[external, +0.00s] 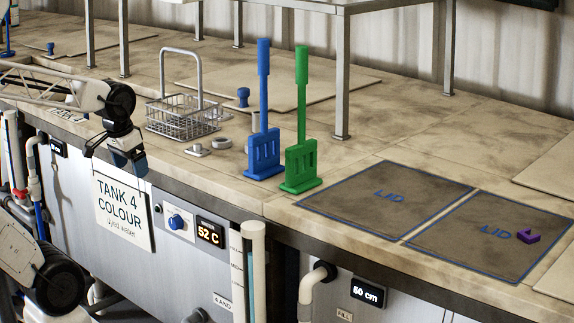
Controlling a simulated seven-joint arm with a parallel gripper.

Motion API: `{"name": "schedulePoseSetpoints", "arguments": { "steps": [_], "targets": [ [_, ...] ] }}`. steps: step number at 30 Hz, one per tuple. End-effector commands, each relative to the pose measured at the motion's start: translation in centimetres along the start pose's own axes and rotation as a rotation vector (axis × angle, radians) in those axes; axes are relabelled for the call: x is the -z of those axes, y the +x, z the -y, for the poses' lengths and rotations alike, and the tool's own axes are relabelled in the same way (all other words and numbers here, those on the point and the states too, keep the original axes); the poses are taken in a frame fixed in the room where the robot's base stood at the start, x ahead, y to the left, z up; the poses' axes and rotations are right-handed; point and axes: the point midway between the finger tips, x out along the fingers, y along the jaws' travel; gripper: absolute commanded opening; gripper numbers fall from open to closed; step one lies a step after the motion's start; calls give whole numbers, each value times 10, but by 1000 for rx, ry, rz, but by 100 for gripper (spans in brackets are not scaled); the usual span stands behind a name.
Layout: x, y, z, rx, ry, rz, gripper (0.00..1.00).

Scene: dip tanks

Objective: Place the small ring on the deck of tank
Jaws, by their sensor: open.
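A small grey ring (222,143) lies on the worn beige deck (350,145), just right of a wire basket. A flat grey piece (198,150) with a round top lies beside it; I cannot tell whether it is also a ring. My gripper (118,165) hangs at the left over the deck's front edge, above the "TANK 4 COLOUR" sign (123,212). It is open and looks empty, and it is well left of the ring. Its fingertips are dark and partly hard to make out.
The wire basket (182,120) has a tall handle. Upright blue (263,150) and green (300,165) paddles stand right of the ring. Metal frame legs (342,80) stand behind.

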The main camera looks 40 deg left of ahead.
Motion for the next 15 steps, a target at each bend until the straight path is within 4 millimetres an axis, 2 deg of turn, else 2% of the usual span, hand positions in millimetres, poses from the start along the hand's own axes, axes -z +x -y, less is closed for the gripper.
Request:
{"name": "schedulePoseSetpoints", "arguments": {
  "steps": [8,11,15],
  "targets": [
    [12,-3,1,4,-39,6,88],
    [25,-4,3,9,-87,15,88],
    [53,-8,7,21,-189,29,88]
  ]
}}
